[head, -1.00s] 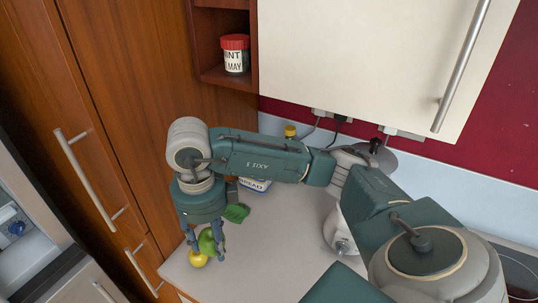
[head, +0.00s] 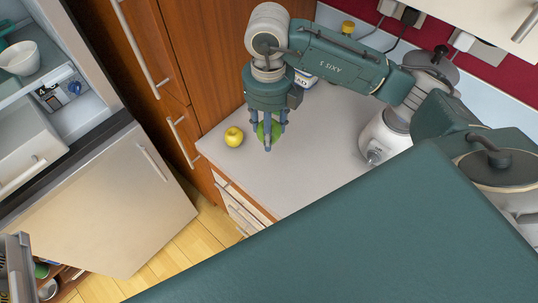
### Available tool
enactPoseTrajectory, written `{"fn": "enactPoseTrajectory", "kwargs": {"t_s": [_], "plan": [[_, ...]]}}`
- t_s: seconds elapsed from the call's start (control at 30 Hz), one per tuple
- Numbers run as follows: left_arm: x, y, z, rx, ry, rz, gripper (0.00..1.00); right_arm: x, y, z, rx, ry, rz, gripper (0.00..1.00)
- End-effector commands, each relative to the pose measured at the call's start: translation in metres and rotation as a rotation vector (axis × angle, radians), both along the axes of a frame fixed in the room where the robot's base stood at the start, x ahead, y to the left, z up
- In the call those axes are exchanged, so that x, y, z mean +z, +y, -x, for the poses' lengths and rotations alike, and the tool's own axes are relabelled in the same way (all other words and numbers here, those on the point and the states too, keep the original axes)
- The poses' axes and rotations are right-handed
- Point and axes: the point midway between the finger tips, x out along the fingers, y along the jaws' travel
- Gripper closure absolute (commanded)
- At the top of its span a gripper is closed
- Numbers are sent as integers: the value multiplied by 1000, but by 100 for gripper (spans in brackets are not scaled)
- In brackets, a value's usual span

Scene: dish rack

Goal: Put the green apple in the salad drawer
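The green apple (head: 276,129) is at the left part of the grey worktop, between the fingers of my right gripper (head: 269,138). The gripper points down from above, and its fingers partly hide the apple. The fingers lie close around the apple, but I cannot tell whether they press on it or whether it is off the worktop. At the left is an open fridge (head: 75,95). A pale drawer with a handle (head: 22,172), which may be the salad drawer, is low inside it. My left gripper is not in view.
A yellow apple (head: 234,137) sits just left of the green apple. A white appliance (head: 384,139) stands further right on the worktop (head: 325,165). A tall wooden cupboard (head: 205,60) stands behind, and open floor (head: 202,238) lies between fridge and worktop.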

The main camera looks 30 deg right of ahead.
Motion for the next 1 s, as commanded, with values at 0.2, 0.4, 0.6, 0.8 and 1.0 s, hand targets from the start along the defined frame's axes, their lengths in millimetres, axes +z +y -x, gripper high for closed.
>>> {"fn": "enactPoseTrajectory", "kwargs": {"t_s": [0.2,0.4,0.6,0.8,1.0], "plan": [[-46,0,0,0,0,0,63,-70,1,0,1,1,-1,84],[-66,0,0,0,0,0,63,-103,1,0,1,-1,-1,84],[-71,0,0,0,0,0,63,-114,0,0,2,-1,-1,84],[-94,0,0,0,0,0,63,-144,0,0,1,-1,-1,84],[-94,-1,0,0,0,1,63,-146,0,-1,1,-3,-1,84]]}}
